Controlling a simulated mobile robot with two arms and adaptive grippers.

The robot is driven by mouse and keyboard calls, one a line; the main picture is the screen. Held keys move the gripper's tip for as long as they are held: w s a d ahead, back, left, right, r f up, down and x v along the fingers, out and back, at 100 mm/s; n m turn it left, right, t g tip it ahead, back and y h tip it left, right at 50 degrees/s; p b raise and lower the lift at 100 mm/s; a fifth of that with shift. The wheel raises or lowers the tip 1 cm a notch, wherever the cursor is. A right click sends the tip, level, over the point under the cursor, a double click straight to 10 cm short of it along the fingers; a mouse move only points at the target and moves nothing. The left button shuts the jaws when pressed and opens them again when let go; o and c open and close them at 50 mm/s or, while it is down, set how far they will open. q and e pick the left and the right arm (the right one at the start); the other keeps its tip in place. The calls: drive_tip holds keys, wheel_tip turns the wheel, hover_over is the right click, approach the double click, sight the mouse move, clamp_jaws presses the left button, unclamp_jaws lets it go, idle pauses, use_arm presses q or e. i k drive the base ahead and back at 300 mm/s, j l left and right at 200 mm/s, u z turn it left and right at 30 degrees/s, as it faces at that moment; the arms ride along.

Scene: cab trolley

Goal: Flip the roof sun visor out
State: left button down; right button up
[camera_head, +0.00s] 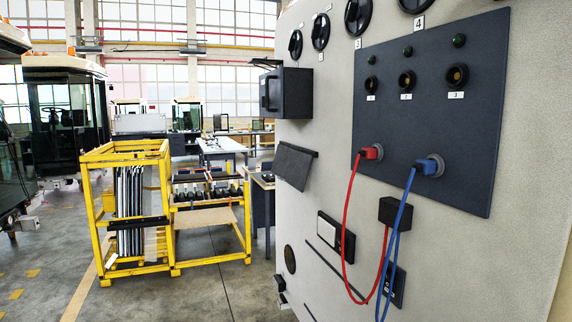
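A dark grey flat flap (294,166) with a thin rod along its upper edge is on the pale panel, left of the socket plate. It looks like the sun visor, and it hangs down close to the panel face. I cannot tell how far it stands off the panel. Neither of my grippers is in view.
The large pale panel (335,110) fills the right side. It carries a dark box (287,92), a socket plate (425,110) with a red plug (371,153) and a blue plug (428,166), and looping cables. A yellow rack (125,150) stands on open floor at left.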

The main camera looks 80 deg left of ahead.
sight(291, 166)
drive_tip(key=u, duration=2.75)
drive_tip(key=i+j+z, duration=0.45)
drive_tip(key=i+j, duration=0.35)
drive_tip(key=i, duration=0.5)
drive_tip(key=i+j+z, duration=0.5)
drive_tip(key=i+j, duration=0.65)
drive_tip(key=j, duration=0.1)
